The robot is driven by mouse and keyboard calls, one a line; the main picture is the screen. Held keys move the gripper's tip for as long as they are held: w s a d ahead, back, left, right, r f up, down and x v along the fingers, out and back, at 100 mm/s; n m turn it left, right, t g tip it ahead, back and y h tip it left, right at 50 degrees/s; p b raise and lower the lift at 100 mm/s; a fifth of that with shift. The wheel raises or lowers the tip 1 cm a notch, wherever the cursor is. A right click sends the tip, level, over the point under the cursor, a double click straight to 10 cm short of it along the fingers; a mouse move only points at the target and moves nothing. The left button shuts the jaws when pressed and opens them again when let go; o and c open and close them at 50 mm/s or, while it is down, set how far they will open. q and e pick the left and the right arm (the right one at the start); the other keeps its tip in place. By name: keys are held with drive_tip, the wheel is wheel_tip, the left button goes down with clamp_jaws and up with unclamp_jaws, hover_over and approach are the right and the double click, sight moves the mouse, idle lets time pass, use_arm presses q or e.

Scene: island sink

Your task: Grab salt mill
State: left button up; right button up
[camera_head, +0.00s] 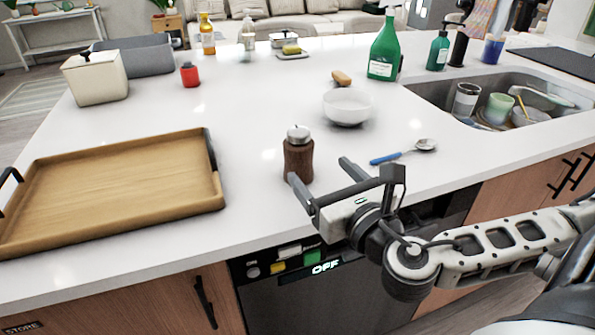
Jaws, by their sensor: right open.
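The salt mill (298,156) is a dark brown wooden mill with a silver top. It stands upright on the white island counter near the front edge. My right gripper (322,172) comes in from the right, just in front of and to the right of the mill. Its fingers are apart, one near the mill's lower front and one to its right. Nothing shows between the fingers. I cannot tell whether the near finger touches the mill. My left gripper is not in view.
A wooden tray (115,188) lies left of the mill. A blue-handled spoon (403,151) lies to the right, a white bowl (347,107) behind. The sink (455,88) holds several cups and dishes. A green bottle (384,52) stands farther back.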

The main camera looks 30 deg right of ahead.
sight(306, 157)
drive_tip(key=w, duration=0.1)
drive_tip(key=w+b, duration=0.1)
drive_tip(key=shift+w+d+f, duration=0.2)
drive_tip(key=shift+w, duration=0.15)
drive_tip(key=shift+w+r+b, duration=0.25)
drive_tip(key=shift+w+b, duration=0.05)
drive_tip(key=shift+w, duration=0.5)
drive_tip(key=w, duration=0.4)
drive_tip(key=shift+w+d+p, duration=0.3)
drive_tip(key=shift+w+p, duration=0.05)
drive_tip(key=shift+w, duration=0.05)
drive_tip(key=c, duration=1.2)
